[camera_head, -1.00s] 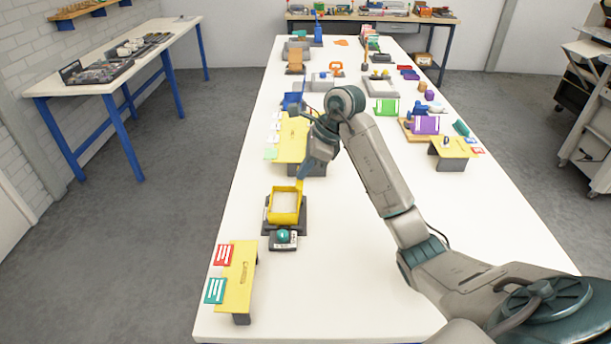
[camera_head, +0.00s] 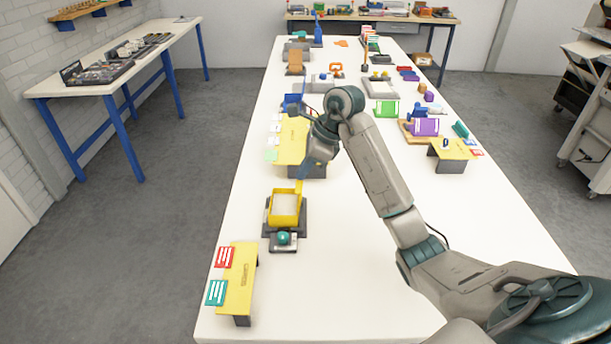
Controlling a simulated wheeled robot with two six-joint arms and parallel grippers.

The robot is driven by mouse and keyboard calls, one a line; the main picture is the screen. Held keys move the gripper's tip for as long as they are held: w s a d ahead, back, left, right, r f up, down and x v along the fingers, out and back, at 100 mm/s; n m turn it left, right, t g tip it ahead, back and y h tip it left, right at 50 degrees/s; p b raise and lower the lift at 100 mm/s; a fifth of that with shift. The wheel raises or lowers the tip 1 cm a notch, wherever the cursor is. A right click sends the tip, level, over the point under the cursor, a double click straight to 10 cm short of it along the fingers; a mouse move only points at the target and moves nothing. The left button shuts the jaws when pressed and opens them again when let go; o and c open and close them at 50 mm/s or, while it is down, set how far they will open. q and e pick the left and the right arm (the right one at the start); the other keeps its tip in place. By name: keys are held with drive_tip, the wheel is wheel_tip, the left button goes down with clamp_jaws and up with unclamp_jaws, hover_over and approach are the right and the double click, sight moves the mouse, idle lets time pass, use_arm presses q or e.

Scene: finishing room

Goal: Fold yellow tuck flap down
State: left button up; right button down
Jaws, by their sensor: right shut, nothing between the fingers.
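A yellow open-topped box (camera_head: 285,220) with a pale inside sits on a dark base on the white table. A thin yellow flap (camera_head: 299,187) stands up at its back right corner. My right gripper (camera_head: 303,173) is just above and behind this flap, pointing down. Its fingers are small here and look closed with nothing held. I cannot tell whether they touch the flap. My right arm comes in from the lower right. My left gripper is not in view.
A teal knob (camera_head: 283,238) stands on a small block in front of the box. A yellow stand (camera_head: 238,280) with red and teal cards is nearer. A larger yellow stand (camera_head: 290,145) is behind the gripper. The table right of the box is clear.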

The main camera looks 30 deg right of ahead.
wheel_tip(320, 180, up, 9)
drive_tip(key=p, duration=0.8)
drive_tip(key=shift+p, duration=0.3)
